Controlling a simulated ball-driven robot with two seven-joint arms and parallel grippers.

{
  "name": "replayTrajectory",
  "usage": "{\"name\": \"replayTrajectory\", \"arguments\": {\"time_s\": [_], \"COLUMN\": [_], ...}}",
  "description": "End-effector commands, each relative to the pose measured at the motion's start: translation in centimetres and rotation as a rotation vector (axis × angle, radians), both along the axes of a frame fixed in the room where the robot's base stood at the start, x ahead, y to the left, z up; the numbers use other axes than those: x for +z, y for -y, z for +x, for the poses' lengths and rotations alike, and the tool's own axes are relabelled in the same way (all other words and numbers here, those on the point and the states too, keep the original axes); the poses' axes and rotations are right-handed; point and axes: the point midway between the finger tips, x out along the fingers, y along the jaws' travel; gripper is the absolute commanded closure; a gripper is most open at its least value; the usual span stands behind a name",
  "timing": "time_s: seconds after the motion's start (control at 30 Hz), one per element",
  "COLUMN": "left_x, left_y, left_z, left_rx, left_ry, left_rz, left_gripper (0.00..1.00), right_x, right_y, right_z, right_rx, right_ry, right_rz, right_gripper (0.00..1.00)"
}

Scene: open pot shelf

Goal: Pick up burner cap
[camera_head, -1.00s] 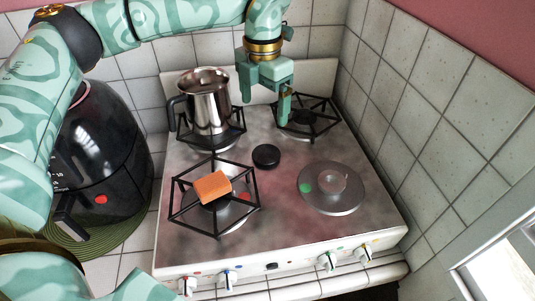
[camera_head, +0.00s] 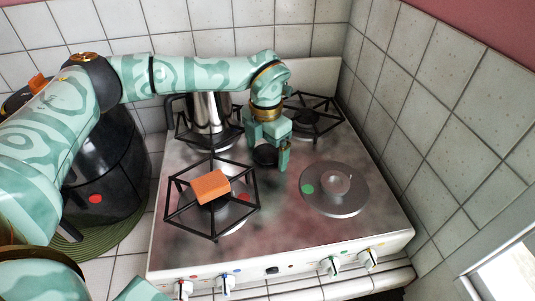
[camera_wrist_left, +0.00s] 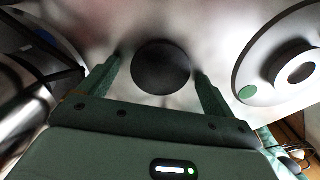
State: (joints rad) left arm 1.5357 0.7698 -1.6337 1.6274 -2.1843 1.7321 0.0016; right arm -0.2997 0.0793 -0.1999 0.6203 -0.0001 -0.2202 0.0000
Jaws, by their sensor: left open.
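The burner cap (camera_head: 265,155) is a small black disc lying flat on the stove top between the burners. It also shows in the left wrist view (camera_wrist_left: 161,66), ahead of and between my fingertips. My left gripper (camera_head: 268,159) is open, pointing down over the cap, with a finger on either side of it in the picture. In the left wrist view both fingers (camera_wrist_left: 158,72) are spread and hold nothing. I cannot tell the exact height above the stove. My right gripper is not in view.
A bare burner (camera_head: 337,190) lies to the right. An orange sponge-like block (camera_head: 211,187) sits on the front-left grate (camera_head: 179,209). A steel pot (camera_head: 207,113) stands behind, partly hidden by my arm. A black air fryer (camera_head: 110,165) is at left. Tiled walls (camera_head: 430,110) close the right.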

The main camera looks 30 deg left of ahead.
Motion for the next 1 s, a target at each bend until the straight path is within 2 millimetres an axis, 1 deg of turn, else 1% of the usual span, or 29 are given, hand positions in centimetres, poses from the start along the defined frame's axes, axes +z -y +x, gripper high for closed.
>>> {"name": "replayTrajectory", "arguments": {"time_s": [0.07, 0.1, 0.17, 0.2, 0.27, 0.53, 0.67, 0.77, 0.87, 1.0], "left_x": [0.1, 0.1, 0.1, 0.1, 0.1, 0.2, 0.7, 1.7, 3.3, 5.8], "left_y": [0.0, 0.0, 0.0, 0.0, 0.0, 0.0, 0.0, 0.0, 0.0, 0.7], "left_z": [0.0, 0.0, 0.0, 0.0, 0.0, 0.0, 0.1, 0.1, 0.1, -1.7], "left_rx": [0.000, 0.000, 0.000, 0.000, 0.000, 0.000, 0.000, 0.000, 0.001, -0.003], "left_ry": [0.001, 0.001, 0.001, 0.001, 0.000, 0.001, 0.002, 0.003, 0.005, 0.005], "left_rz": [0.000, 0.000, 0.000, 0.000, 0.000, 0.000, 0.000, 0.000, 0.000, 0.000], "left_gripper": [0.10, 0.16, 0.33, 0.44, 0.60, 0.60, 0.60, 0.60, 0.60, 0.60], "right_x": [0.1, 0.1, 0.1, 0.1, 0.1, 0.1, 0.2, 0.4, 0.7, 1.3], "right_y": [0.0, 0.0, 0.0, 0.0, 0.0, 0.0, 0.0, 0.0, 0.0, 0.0], "right_z": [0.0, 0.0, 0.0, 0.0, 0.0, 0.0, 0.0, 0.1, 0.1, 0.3], "right_rx": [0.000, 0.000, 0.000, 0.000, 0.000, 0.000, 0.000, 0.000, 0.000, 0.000], "right_ry": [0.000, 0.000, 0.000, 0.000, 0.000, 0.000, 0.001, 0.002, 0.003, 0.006], "right_rz": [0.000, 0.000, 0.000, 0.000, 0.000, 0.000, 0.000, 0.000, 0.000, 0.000], "right_gripper": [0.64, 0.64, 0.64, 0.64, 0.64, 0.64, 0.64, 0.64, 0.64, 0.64]}}
